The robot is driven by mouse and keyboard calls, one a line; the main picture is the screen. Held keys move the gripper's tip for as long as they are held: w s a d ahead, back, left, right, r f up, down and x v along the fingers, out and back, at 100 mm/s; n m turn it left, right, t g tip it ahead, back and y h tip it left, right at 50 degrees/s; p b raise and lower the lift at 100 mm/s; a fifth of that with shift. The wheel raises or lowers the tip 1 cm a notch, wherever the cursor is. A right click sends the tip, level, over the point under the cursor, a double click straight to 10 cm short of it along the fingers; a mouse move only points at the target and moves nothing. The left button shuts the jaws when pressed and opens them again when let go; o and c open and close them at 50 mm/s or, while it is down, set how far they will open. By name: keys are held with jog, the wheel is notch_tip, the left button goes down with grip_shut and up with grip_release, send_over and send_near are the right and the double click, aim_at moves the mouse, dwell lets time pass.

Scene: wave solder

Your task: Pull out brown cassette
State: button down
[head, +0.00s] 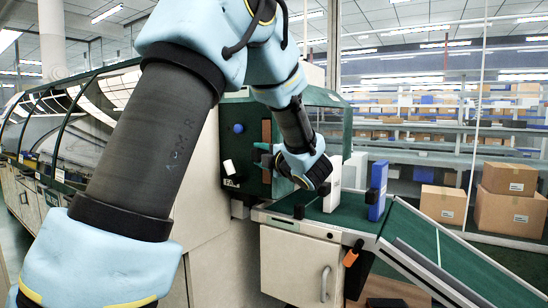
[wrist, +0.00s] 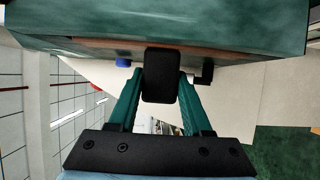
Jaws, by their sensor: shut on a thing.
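The brown cassette (head: 266,132) shows in the head view as a narrow upright brown strip in the face of the green machine (head: 325,98). In the wrist view the brown cassette (wrist: 105,44) is a thin strip along the edge of the green housing (wrist: 200,25). A black handle (wrist: 160,88) stands out from it. My gripper (wrist: 161,78) has its green fingers on either side of this handle and is shut on it. In the head view my gripper (head: 270,152) reaches the machine face from the right. The cassette's depth inside the machine is hidden.
A blue knob (head: 238,128) and a white block (head: 229,167) are on the machine face left of the cassette. A white block (head: 333,182) and a blue block (head: 377,190) stand on the green conveyor (head: 345,213) close to my wrist. Cardboard boxes (head: 510,200) are at right.

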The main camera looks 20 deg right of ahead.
jog(key=shift+s+a+b, duration=0.65)
jog(key=shift+s+a, duration=0.05)
jog(key=shift+a, duration=0.1)
dwell(0.9)
jog(key=s+a+b, duration=0.5)
jog(key=s+a, duration=0.4)
jog(key=a, duration=0.1)
jog(key=shift+s, duration=0.25)
dwell(1.3)
